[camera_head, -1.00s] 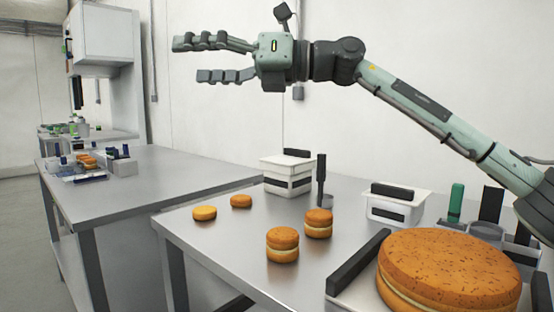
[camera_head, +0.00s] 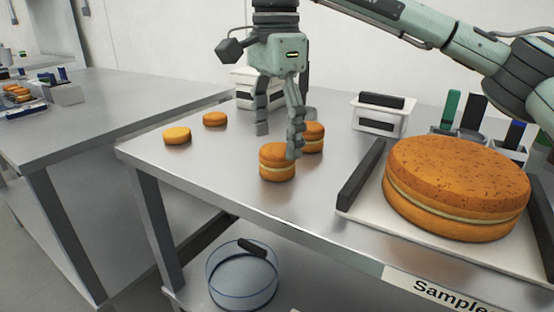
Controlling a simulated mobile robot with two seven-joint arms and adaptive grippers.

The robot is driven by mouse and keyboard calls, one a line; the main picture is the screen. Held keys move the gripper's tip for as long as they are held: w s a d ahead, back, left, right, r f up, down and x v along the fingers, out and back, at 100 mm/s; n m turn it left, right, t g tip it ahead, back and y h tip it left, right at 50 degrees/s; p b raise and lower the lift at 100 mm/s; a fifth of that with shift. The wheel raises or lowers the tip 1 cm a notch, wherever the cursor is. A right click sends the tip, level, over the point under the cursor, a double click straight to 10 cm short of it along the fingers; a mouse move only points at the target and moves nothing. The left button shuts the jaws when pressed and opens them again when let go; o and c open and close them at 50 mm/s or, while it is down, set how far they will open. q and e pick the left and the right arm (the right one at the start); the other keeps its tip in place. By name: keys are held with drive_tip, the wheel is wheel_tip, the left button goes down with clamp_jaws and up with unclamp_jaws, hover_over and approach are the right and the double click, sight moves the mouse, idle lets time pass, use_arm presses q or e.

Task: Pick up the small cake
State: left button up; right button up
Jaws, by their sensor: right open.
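Two small filled cakes, each with two orange-brown rounds and a pale layer between, stand on the steel table. The front small cake (camera_head: 277,166) is nearer, and the back small cake (camera_head: 315,138) is just behind it to the right. A large filled cake (camera_head: 457,185) sits on a white tray (camera_head: 360,212) at the right. My right gripper (camera_head: 278,144) is open and empty, fingers pointing down over the small cakes. Its right finger overlaps the right edge of the front cake and partly hides the back one. I cannot tell whether it touches either. My left gripper is out of view.
Two single orange rounds (camera_head: 177,136) (camera_head: 215,119) lie to the left on the table. White boxes (camera_head: 380,117) stand at the back. A clear round container (camera_head: 242,277) is on the shelf below. The front left of the tabletop is free.

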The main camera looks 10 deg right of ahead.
sight(276, 148)
wheel_tip(276, 148, down, 4)
drive_tip(key=shift+r, duration=0.2)
drive_tip(key=c, duration=0.9)
drive_tip(key=shift+o, duration=0.2)
drive_tip(key=shift+r, duration=0.1)
